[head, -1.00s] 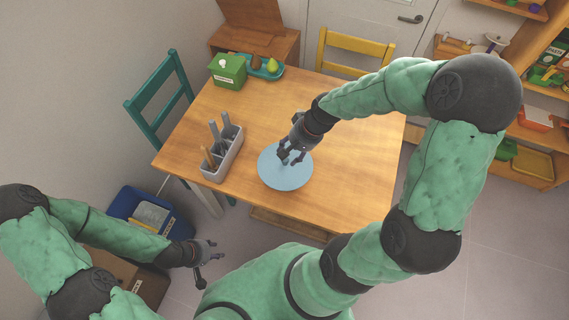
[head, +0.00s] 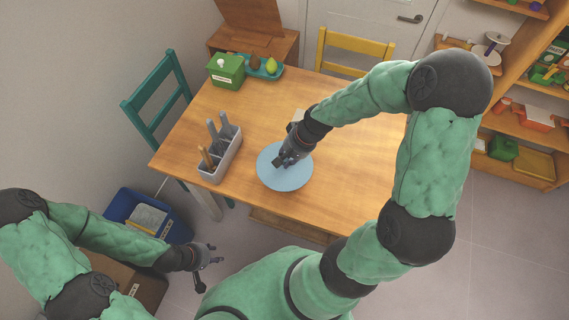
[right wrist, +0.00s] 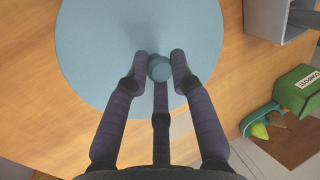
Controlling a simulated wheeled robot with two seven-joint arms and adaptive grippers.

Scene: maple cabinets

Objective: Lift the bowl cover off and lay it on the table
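The bowl cover (head: 298,178) is a flat light-blue disc with a small round knob (right wrist: 159,68) at its middle. It is near the front edge of the wooden table, and the bowl is hidden beneath it. My right gripper (head: 279,162) is over the cover from above. In the right wrist view its fingers (right wrist: 159,72) are closed in around the knob, with a finger against each side and the third behind. My left gripper (head: 209,268) is open and empty, low in front of the table.
A grey utensil caddy (head: 221,160) stands left of the cover. A green box (head: 226,72) and a teal tray of fruit (head: 264,74) are at the table's back left. The table's right side (head: 365,150) is clear. Teal and yellow chairs stand around it.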

